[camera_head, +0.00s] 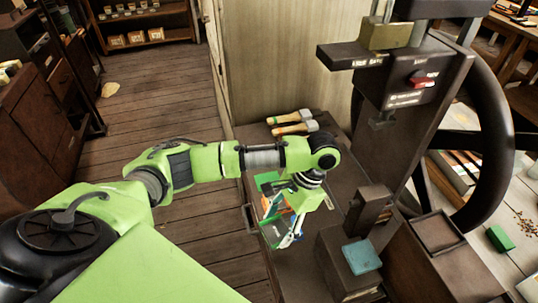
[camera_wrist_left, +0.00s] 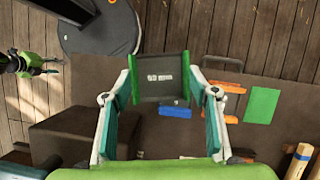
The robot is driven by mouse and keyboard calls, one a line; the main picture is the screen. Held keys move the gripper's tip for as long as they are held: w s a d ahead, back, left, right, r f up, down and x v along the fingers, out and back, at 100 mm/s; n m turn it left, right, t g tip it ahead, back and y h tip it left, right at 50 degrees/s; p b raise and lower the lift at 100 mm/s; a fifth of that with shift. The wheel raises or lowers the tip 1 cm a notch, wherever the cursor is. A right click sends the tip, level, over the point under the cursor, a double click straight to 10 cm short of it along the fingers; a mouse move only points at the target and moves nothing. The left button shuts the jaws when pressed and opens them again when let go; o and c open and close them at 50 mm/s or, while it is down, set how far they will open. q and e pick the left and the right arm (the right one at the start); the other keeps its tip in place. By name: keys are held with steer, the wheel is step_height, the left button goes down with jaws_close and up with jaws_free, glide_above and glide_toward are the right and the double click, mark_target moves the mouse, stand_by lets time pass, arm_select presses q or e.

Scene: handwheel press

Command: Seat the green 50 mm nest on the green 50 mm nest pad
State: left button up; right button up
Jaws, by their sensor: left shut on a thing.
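In the left wrist view, my left gripper (camera_wrist_left: 160,92) is shut on the green 50 mm nest (camera_wrist_left: 160,76). The nest is a dark plate with pale lettering and green side walls, one against each finger. In the head view my left gripper (camera_head: 288,236) hangs at the front of the dark bench, and the nest is hard to make out. A flat green rectangle (camera_wrist_left: 263,105), which looks like the green nest pad, lies on the bench to the right of the nest in the wrist view, apart from it. My right gripper cannot be made out clearly.
The press column (camera_head: 405,130) and large handwheel (camera_head: 492,130) stand right of my arm. A teal-topped block (camera_head: 362,257) is near the front. A blue pad (camera_wrist_left: 175,112) and orange outlines (camera_wrist_left: 228,87) are on the bench. Wooden-handled tools (camera_head: 292,120) lie at its back.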

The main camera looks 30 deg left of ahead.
arm_select(q)
steer(key=w+a+m+t+y, duration=0.1)
steer(key=w+a+m+t, duration=0.6)
steer(key=w+a+m, duration=1.1)
steer(key=f+b, duration=0.2)
steer(key=d+f+m+b, duration=0.1)
steer(key=f+b, duration=0.1)
steer(key=b, duration=0.1)
steer(key=w+d+f+m+b, duration=0.1)
steer(key=f+b, duration=0.1)
steer(key=b, duration=0.1)
steer(key=shift+d+f, duration=0.1)
steer(key=shift+f, duration=0.2)
arm_select(e)
step_height(320, 180, down, 8)
steer(key=s, duration=0.1)
steer(key=shift+s+d, duration=0.15)
steer(key=shift+s, duration=0.1)
arm_select(q)
steer(key=shift+r+p, duration=0.1)
steer(key=shift+p, duration=0.25)
arm_select(e)
steer(key=shift+a+r, duration=0.2)
steer(key=shift+r, duration=0.1)
arm_select(q)
steer(key=shift+p, duration=0.35)
arm_select(e)
steer(key=shift+r, duration=0.35)
steer(key=shift+r, duration=0.2)
